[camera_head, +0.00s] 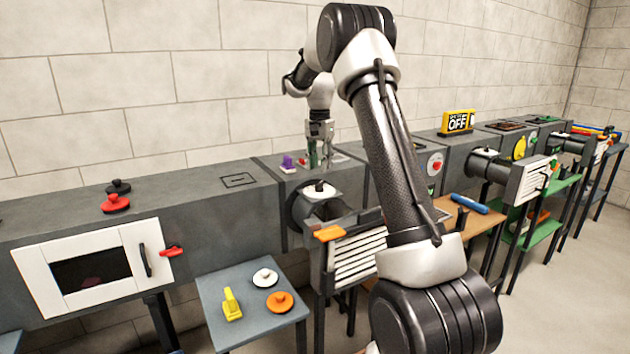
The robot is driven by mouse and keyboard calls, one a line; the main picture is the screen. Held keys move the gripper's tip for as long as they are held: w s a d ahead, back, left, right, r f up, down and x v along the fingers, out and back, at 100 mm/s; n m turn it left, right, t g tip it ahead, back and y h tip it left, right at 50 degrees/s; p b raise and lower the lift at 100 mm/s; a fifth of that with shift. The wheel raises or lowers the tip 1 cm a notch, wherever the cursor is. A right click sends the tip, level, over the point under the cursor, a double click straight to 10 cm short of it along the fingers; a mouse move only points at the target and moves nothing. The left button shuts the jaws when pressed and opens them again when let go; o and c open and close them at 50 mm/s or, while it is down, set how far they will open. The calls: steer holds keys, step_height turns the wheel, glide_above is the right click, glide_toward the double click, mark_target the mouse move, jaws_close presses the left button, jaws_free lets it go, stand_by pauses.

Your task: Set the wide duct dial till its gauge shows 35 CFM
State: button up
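My gripper (318,160) points down at the top of the long grey duct (215,205), at the section behind the round outlet. Its fingers are small in view, and I cannot tell whether they are open or closed on something. A purple knob (287,162) stands on the duct just left of the fingers. A small panel with red on it (340,158) shows just right of them. Farther right, a round white dial with a red centre (435,164) is on the duct's front face. Which one is the wide duct dial is unclear, and no gauge reading is legible.
A round outlet with a black-knobbed white cap (319,190) and a louvred grille (355,260) project from the duct. A grey side table (250,325) bears a yellow piece and two lids. A white-framed door (95,270) is at left. A yellow OFF sign (458,122) stands farther right.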

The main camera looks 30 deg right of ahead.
mark_target(320, 183)
step_height(320, 183, down, 6)
steer(key=shift+d+f, duration=0.1)
steer(key=shift+f, duration=0.1)
steer(key=shift+s, duration=0.1)
jaws_close()
